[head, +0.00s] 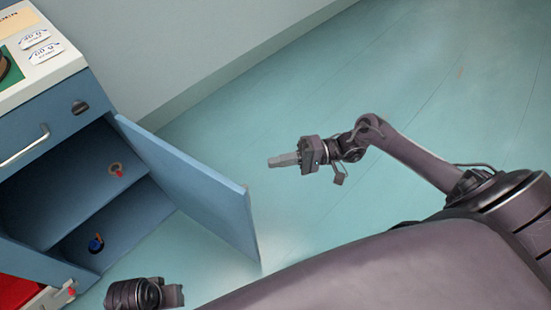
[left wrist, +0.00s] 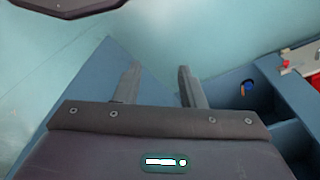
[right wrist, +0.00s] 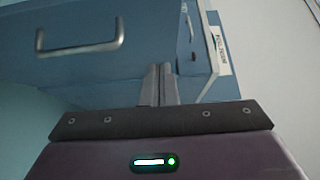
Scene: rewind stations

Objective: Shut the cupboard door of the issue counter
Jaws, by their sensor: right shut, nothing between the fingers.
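The issue counter (head: 40,120) is a blue cabinet at the left of the head view. Its blue cupboard door (head: 195,185) stands wide open, swung out to the right from the cabinet's right edge, with the compartment exposed. My right gripper (head: 272,161) is shut and empty, to the right of the door and apart from it in the head view; its closed fingers show in the right wrist view (right wrist: 158,84). My left gripper (head: 175,295) is low in the head view, near the door's lower end. In the left wrist view its fingers (left wrist: 159,85) are apart with nothing between them.
Inside the cupboard, a small ring-shaped item (head: 115,170) is on the shelf and a blue one (head: 96,243) is below. A drawer handle (head: 23,148) juts from the front above. Red items (head: 18,292) lie at the lower left. Open floor (head: 400,80) spreads to the right.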

